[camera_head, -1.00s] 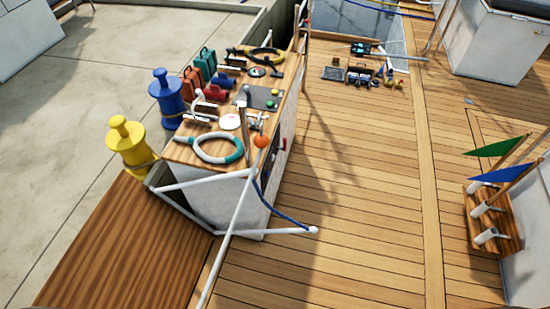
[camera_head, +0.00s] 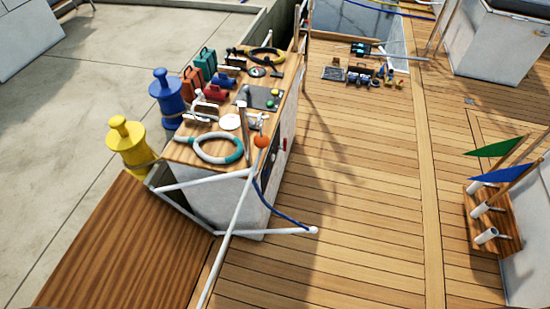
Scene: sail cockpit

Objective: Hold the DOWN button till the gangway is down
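A grey panel (camera_head: 261,98) with small round green and yellowish buttons (camera_head: 271,104) lies on the wooden top of a white console. No label is readable, so I cannot tell which button is DOWN. A broad brown wooden plank (camera_head: 110,250), possibly the gangway, lies at the lower left against the console's near end. I cannot tell whether it is raised or lowered. Neither of my grippers is in view.
On the console lie a white and teal ring (camera_head: 216,149), an orange ball (camera_head: 261,141) and several small items. A blue bollard (camera_head: 166,98) and a yellow bollard (camera_head: 129,145) stand left. White rails (camera_head: 240,200) cross the front.

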